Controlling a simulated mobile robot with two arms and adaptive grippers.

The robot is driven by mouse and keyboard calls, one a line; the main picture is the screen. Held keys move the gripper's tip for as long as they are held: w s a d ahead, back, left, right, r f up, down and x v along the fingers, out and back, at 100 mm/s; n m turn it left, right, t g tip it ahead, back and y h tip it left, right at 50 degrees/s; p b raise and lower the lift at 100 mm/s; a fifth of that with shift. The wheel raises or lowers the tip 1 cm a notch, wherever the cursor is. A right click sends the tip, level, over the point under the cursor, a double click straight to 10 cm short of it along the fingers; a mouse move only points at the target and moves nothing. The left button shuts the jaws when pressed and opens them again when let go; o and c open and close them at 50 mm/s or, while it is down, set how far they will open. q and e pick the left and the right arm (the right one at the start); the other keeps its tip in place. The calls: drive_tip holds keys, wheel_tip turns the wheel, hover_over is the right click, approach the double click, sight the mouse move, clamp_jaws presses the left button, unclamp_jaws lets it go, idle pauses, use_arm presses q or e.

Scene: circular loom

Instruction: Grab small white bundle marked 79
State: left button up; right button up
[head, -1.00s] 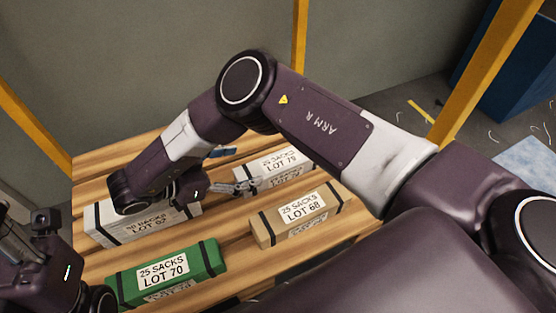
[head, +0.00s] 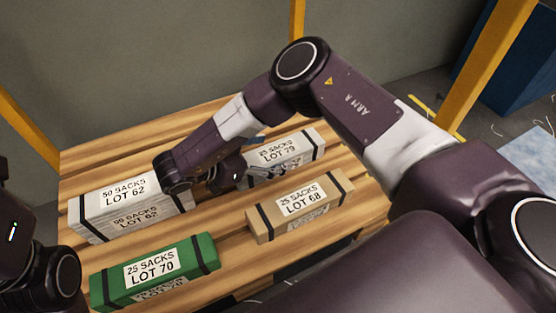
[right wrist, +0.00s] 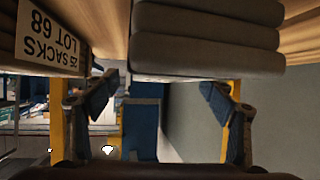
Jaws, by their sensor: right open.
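The small white bundle marked LOT 79 (head: 284,149) lies at the back right of the slatted wooden surface, with dark straps around it. My right gripper (head: 268,176) is at its near left side, and its fingers partly cover the bundle's front face. In the right wrist view the right gripper (right wrist: 153,100) is open and nothing is between its fingers. A grey layered bundle end (right wrist: 207,40), apparently LOT 79, is above the fingers in that view. Whether a finger touches it I cannot tell. At the left edge of the head view only part of my left arm shows; its fingers are out of the picture.
A tan bundle marked LOT 68 (head: 303,204) lies close in front of LOT 79; it also shows in the right wrist view (right wrist: 48,38). A larger white LOT 62 bundle (head: 127,205) lies left. A green LOT 70 bundle (head: 155,272) is at the front. Yellow posts (head: 493,70) stand around.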

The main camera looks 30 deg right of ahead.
drive_tip(key=shift+r, duration=0.1)
drive_tip(key=c, duration=1.7)
drive_tip(key=shift+c, duration=0.2)
